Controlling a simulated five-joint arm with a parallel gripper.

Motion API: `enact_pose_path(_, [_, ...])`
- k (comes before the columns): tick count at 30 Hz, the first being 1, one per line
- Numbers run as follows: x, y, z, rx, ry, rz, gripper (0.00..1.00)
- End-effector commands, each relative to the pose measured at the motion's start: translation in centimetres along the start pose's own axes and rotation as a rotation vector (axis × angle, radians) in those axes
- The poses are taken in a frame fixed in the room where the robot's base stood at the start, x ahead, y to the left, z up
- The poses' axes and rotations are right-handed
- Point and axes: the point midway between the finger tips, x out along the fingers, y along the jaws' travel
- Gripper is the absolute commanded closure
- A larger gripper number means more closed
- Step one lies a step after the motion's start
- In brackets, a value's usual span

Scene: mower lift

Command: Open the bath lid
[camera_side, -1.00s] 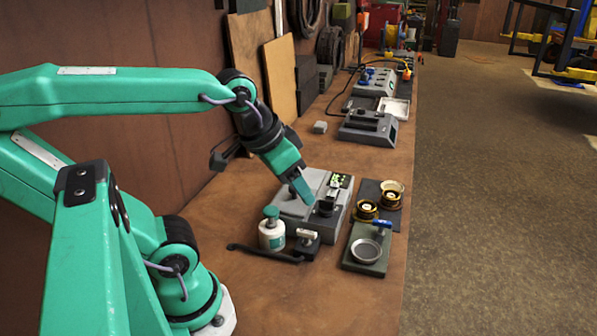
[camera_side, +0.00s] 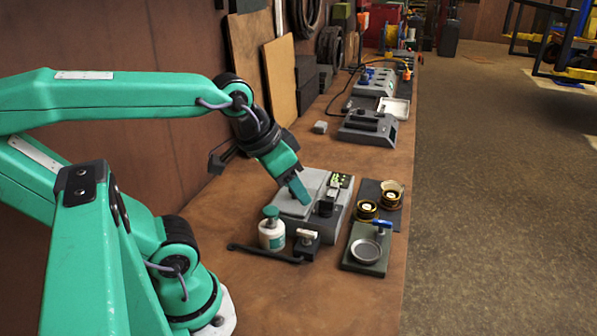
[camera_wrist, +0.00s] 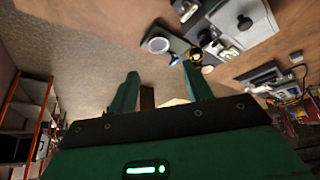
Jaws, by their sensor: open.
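The bath seems to be the grey box (camera_side: 337,216) on the bench, with a flat grey lid (camera_side: 311,181) that looks closed and a small panel with green lights (camera_side: 341,181). A dark block or knob (camera_side: 325,209) stands near its front. My gripper (camera_side: 304,199) points down over the lid, just left of the dark knob; I cannot tell whether it touches. In the wrist view my gripper (camera_wrist: 160,85) has its two green fingers apart with nothing held between them. The grey box with its dark knob (camera_wrist: 244,23) shows at the top there, upside down.
A white bottle with a green cap (camera_side: 271,230) and a small black stand (camera_side: 307,243) are close in front of the bath. A green plate with a round dish (camera_side: 366,251) and brass-coloured cups (camera_side: 367,210) lie to its right. Bare bench (camera_side: 340,295) is nearest.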

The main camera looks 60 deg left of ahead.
Motion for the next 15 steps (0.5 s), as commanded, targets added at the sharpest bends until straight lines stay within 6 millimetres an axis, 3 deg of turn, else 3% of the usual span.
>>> enact_pose_path(8, [0.9,-2.0,-2.0,-0.214,-0.071,-0.042,0.50])
enact_pose_path(15, [2.7,-5.3,-4.4,-0.511,-0.155,-0.106,0.50])
